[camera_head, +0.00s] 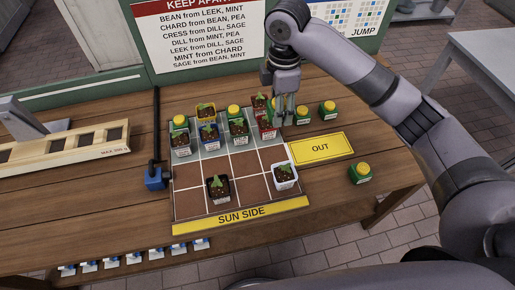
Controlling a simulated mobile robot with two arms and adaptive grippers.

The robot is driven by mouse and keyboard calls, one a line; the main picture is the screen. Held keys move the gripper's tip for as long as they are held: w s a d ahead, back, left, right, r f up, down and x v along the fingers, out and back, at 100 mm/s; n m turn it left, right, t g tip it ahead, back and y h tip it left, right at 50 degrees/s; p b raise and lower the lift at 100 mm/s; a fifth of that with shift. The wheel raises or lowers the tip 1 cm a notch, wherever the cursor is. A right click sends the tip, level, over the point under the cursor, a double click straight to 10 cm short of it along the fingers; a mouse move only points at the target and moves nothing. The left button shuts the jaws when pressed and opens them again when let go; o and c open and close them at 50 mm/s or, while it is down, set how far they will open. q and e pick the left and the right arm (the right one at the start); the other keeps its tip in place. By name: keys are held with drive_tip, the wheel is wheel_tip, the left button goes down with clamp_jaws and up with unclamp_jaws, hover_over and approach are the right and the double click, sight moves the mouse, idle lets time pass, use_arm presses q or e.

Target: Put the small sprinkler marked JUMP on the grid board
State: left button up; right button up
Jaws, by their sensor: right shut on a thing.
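Several small green sprinklers with yellow tops are in view; their labels are too small to read, so I cannot tell which is marked JUMP. Two stand right of my gripper, a nearer one (302,116) and a farther one (328,110). Another sprinkler (360,174) stands at the right front. Two more are on the grid board (188,205), at its back left (180,122) and back middle (234,112). My right gripper (284,112) is down at the board's back right corner, shut on a small green thing that its fingers mostly hide. My left gripper is not in view.
Several potted seedlings stand on the board, including a dark pot (218,190) and a white pot (285,176) in front. A yellow OUT mat (320,149) lies right of it. A blue block (156,179) with a black post is at left, near a wooden rack (65,150).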

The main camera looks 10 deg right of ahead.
drive_tip(key=p, duration=0.2)
hover_over(274, 157)
wheel_tip(274, 157, down, 14)
drive_tip(key=shift+r, duration=0.1)
wheel_tip(274, 157, down, 5)
drive_tip(key=shift+r, duration=0.1)
drive_tip(key=shift+f, duration=0.2)
drive_tip(key=shift+f, duration=0.1)
drive_tip(key=o, duration=1.3)
drive_tip(key=shift+c, duration=0.2)
wheel_tip(274, 157, up, 12)
drive_tip(key=b, duration=0.1)
drive_tip(key=shift+r, duration=0.2)
